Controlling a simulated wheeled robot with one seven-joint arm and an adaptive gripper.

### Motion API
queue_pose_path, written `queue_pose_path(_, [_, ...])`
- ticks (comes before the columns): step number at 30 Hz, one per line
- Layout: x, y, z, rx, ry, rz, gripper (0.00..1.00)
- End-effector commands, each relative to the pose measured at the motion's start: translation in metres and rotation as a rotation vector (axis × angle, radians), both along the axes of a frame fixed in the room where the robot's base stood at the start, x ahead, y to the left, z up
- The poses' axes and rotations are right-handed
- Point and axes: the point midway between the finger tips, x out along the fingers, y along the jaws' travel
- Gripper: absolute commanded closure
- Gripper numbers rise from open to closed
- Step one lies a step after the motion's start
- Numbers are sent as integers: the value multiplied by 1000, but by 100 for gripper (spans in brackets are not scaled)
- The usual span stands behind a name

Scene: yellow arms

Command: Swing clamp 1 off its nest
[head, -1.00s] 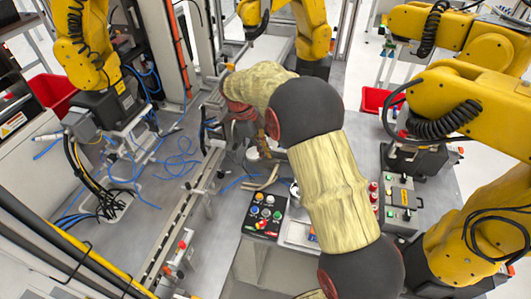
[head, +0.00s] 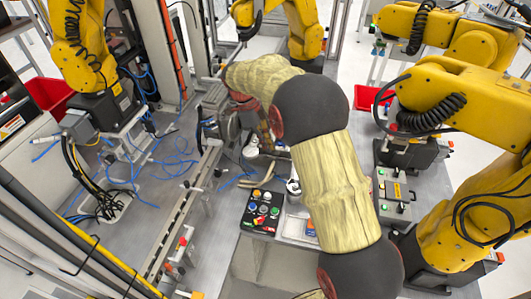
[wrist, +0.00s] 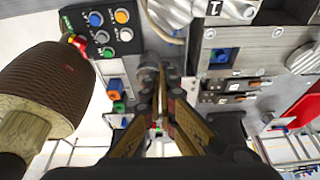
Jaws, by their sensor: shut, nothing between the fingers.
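My gripper (wrist: 160,76) points away from the camera in the wrist view, its long fingers closed together with nothing held. Right of the fingertips is a grey metal plate (wrist: 205,62) with a blue square insert (wrist: 221,55) in a recess. Small dark fittings with pale tags (wrist: 234,91) sit along its edge. I cannot tell which part is clamp 1 or its nest, or whether a finger touches them. In the head view my arm hides much of this area.
A black button panel (head: 263,212) stands at the bench front; it also shows in the wrist view (wrist: 100,28). A switch box (head: 395,195) stands right. Yellow robot arms (head: 470,100) crowd the right and back. Blue cables (head: 165,165) lie left of a metal rail (head: 190,205).

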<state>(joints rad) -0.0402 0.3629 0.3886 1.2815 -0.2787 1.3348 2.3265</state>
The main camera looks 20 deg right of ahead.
Motion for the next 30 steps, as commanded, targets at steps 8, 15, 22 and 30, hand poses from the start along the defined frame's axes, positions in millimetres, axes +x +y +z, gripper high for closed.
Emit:
queue_pose_path(8, [12, 11, 45, 1, -1, 0, 100])
queue_pose_path(15, [15, 14, 57, 1, -1, 0, 100])
queue_pose_path(22, [15, 14, 57, 1, 1, 0, 100])
queue_pose_path(30, [15, 14, 57, 2, 3, 8, 100])
